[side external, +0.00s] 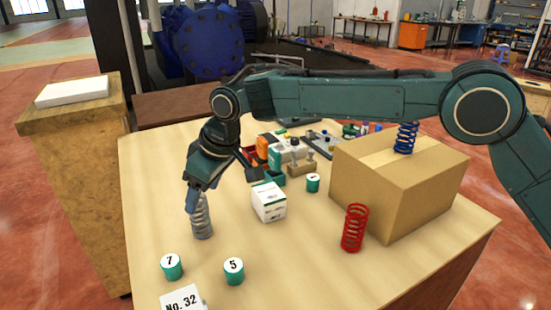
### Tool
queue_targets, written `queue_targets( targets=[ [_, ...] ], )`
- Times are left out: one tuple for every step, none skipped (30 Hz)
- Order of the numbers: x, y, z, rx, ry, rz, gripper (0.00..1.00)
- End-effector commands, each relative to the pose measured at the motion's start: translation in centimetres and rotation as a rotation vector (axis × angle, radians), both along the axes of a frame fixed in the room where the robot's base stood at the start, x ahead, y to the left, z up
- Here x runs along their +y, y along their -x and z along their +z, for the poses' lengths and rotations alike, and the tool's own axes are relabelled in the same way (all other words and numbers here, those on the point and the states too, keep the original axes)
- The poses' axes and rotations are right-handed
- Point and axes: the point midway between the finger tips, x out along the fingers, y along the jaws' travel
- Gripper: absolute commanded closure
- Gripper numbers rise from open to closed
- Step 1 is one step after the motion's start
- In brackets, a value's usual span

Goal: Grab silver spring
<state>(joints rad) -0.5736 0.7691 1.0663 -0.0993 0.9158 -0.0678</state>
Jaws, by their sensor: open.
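The silver spring (202,222) stands upright on the wooden table, left of the white box. My gripper (193,203) points down at the top of the spring, with a finger beside its upper coils. The jaws are open. The far finger is hidden, and I cannot tell whether the fingers touch the spring. A red spring (355,228) stands at the front of the cardboard box. A blue spring (405,138) stands on top of that box.
A white box (269,202) stands right of the silver spring. Green-sided numbered cylinders 7 (172,267) and 5 (233,271) stand in front, near a No. 32 card (183,299). The cardboard box (385,195) fills the right side. Small bottles and bins (275,155) crowd the back.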

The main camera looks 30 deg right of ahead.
Motion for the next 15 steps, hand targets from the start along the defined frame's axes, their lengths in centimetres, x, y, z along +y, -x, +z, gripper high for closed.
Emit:
queue_targets(
  targets=[
    [0.1, 0.0, -0.1, -0.001, -0.001, 0.000, 0.36],
    [0.1, -0.1, -0.2, -0.001, -0.001, 0.000, 0.36],
    [0.1, -0.1, -0.2, -0.001, -0.001, 0.000, 0.36],
    [0.1, -0.1, -0.2, -0.001, -0.001, 0.000, 0.36],
    [0.1, -0.1, -0.2, -0.001, -0.001, 0.000, 0.36],
    [0.1, -0.1, -0.2, -0.001, -0.001, 0.000, 0.36],
    [0.1, -0.1, -0.3, 0.000, 0.000, 0.000, 0.36],
    [0.1, -0.1, -0.4, 0.000, 0.000, 0.000, 0.36],
    [0.2, -0.1, -0.5, 0.000, 0.000, 0.000, 0.36],
    [0.2, -0.2, -0.7, 0.001, 0.001, 0.000, 0.36],
    [0.3, -0.2, -0.9, 0.001, 0.001, 0.000, 0.36],
    [0.4, -0.3, -1.3, 0.001, 0.001, 0.000, 0.36],
    [0.5, -0.4, -1.5, 0.001, 0.001, 0.000, 0.36],
    [0.6, -0.4, -1.8, 0.001, 0.001, 0.000, 0.36],
    [0.8, -0.6, -2.3, 0.001, 0.001, 0.000, 0.36]
  ],
)
